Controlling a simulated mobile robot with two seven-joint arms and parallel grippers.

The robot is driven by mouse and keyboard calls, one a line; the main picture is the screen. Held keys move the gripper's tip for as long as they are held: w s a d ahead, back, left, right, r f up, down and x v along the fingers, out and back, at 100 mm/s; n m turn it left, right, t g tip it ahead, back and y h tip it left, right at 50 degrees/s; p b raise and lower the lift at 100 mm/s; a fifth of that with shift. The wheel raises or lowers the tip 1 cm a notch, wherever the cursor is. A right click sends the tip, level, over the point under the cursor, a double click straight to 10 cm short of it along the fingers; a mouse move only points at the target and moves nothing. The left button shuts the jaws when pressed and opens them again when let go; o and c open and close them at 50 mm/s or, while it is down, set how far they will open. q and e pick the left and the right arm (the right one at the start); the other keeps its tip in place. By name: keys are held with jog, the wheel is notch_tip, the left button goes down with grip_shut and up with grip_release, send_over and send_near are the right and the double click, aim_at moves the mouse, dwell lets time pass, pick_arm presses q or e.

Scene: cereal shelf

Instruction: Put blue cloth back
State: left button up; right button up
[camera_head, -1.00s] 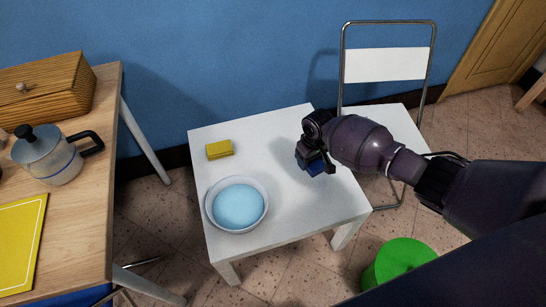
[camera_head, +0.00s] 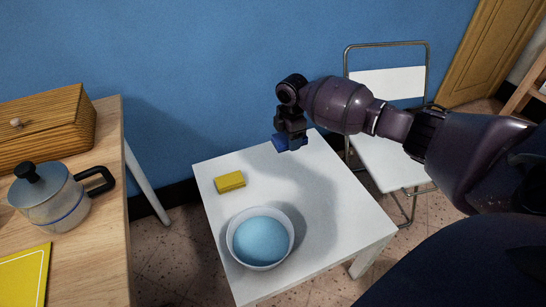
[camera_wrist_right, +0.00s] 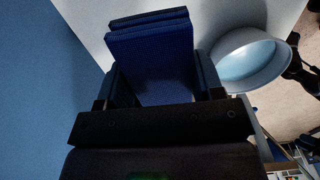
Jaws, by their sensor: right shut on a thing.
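The blue cloth (camera_head: 290,142) is a small dark blue folded block held in my right gripper (camera_head: 289,134), above the far part of the white table (camera_head: 335,210). In the right wrist view the cloth (camera_wrist_right: 152,60) sits between the two fingers (camera_wrist_right: 160,92), which are shut on it. The bowl (camera_wrist_right: 245,58) shows to the right of the cloth there. In the head view the white bowl (camera_head: 288,252) holds light blue water, and a yellow sponge (camera_head: 230,182) lies behind it on the table. My left gripper is not in view.
A wooden table (camera_head: 85,250) on the left carries a moka pot (camera_head: 52,198), a wooden box (camera_head: 45,130) and a yellow board (camera_head: 22,278). A white folding chair (camera_head: 388,85) stands at the right. The blue wall is close behind the white table.

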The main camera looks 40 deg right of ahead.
jog(key=shift+f, duration=0.45)
jog(key=b, duration=0.2)
send_over(287, 183)
notch_tip(287, 183, down, 6)
notch_tip(287, 183, down, 8)
jog(key=b, duration=0.3)
jog(key=shift+s, duration=0.1)
jog(key=shift+f, duration=0.35)
notch_tip(287, 183, down, 4)
jog(key=shift+f+b, duration=0.1)
jog(key=shift+b, duration=0.9)
jog(key=shift+f, duration=0.15)
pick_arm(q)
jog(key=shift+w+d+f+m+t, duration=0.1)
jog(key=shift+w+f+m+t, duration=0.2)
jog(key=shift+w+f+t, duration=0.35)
pick_arm(e)
jog(key=shift+w+r, duration=0.2)
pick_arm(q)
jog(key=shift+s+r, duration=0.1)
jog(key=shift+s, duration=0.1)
